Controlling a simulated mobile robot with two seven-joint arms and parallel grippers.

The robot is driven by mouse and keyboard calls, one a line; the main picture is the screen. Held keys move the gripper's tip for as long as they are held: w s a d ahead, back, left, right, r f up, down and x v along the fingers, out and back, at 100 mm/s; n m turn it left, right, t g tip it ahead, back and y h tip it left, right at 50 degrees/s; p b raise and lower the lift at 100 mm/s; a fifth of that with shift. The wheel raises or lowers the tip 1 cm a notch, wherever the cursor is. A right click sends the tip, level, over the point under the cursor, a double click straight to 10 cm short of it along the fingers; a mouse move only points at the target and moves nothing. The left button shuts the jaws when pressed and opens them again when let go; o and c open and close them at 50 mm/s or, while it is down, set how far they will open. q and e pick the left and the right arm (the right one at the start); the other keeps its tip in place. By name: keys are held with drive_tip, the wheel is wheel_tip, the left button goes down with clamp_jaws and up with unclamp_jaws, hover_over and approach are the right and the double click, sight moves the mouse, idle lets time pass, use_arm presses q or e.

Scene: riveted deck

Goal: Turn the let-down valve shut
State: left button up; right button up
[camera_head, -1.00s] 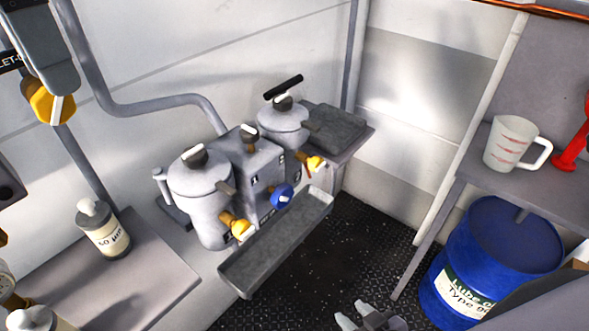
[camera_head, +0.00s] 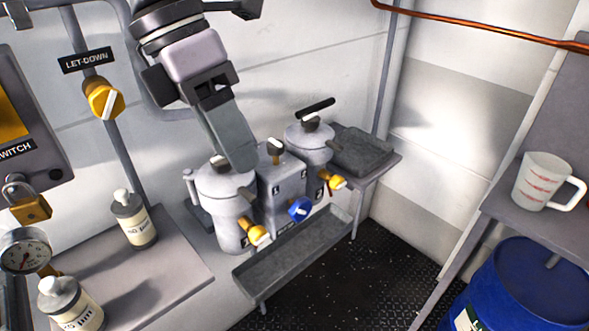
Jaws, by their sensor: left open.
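The let-down valve (camera_head: 104,99) is a yellow knob with a white bar, on a grey wall pipe at upper left. Its bar slants from upper right to lower left, across the line of the pipe. A black LET-DOWN label (camera_head: 87,60) is above it. My left gripper (camera_head: 238,158) comes down from the top, to the right of the valve and clear of it. It is open, with nothing seen in it. Its fingers overlap in this view and hide part of the wall and a pot behind. My right gripper is out of view.
Grey pots with yellow valves (camera_head: 258,235) and a blue knob (camera_head: 300,209) stand below my left gripper, above a grey trough (camera_head: 262,272). A padlock (camera_head: 30,208), gauge (camera_head: 25,250) and bottles (camera_head: 134,220) are at left. A jug (camera_head: 545,182) and blue drum (camera_head: 530,275) are at right.

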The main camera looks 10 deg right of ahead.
use_arm(q)
drive_tip(key=s+d+f+g+h, duration=0.1)
drive_tip(key=s+d+f+h, duration=0.1)
drive_tip(key=d, duration=0.4)
drive_tip(key=shift+s+d+f+g+h, duration=0.2)
drive_tip(key=shift+s+f+g+h, duration=0.2)
drive_tip(key=shift+s, duration=0.25)
drive_tip(key=shift+r+m, duration=0.1)
drive_tip(key=shift+m, duration=0.2)
